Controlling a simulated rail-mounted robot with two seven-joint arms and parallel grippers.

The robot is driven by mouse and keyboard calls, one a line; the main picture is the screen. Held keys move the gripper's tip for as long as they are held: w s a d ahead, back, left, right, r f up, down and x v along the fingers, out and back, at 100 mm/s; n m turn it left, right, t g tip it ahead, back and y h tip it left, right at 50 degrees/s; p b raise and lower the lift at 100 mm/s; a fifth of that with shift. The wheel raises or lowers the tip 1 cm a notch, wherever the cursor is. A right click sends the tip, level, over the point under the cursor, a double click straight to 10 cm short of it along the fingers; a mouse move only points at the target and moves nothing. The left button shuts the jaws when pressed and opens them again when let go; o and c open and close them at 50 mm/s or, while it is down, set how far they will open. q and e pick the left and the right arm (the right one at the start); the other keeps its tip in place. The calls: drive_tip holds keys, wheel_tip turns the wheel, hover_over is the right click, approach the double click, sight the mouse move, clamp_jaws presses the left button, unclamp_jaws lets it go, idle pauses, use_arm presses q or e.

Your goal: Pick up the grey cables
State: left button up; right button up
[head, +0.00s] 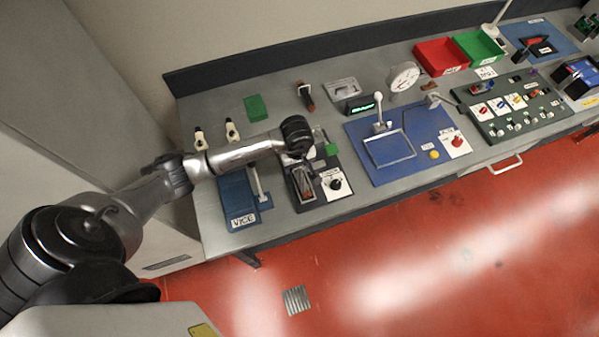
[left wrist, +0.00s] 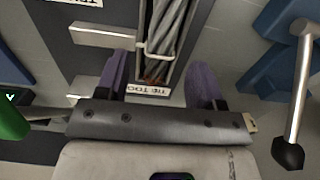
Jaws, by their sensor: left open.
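The grey cables (left wrist: 170,30) show in the left wrist view as a twisted bundle lying lengthwise in a narrow dark tray, with a light tie around them. In the head view, the cables (head: 304,184) are small and partly hidden by my arm. My left gripper (left wrist: 161,72) is open, its two purple fingers on either side of the cable tray's near end. Nothing is held between them. In the head view, the left gripper (head: 300,162) is above the bench beside the VICE plate. Whether the fingers touch the tray cannot be told. My right gripper is not in view.
A blue VICE plate (head: 237,192) with a lever (left wrist: 300,85) stands close beside the tray. A green block (left wrist: 10,118) is near the gripper's other side. A blue board with a frame (head: 390,150) lies further right.

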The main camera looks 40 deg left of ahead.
use_arm(q)
drive_tip(key=shift+f, duration=1.35)
drive_tip(key=shift+c, duration=0.4)
drive_tip(key=c, duration=1)
clamp_jaws()
drive_tip(key=shift+r, duration=0.15)
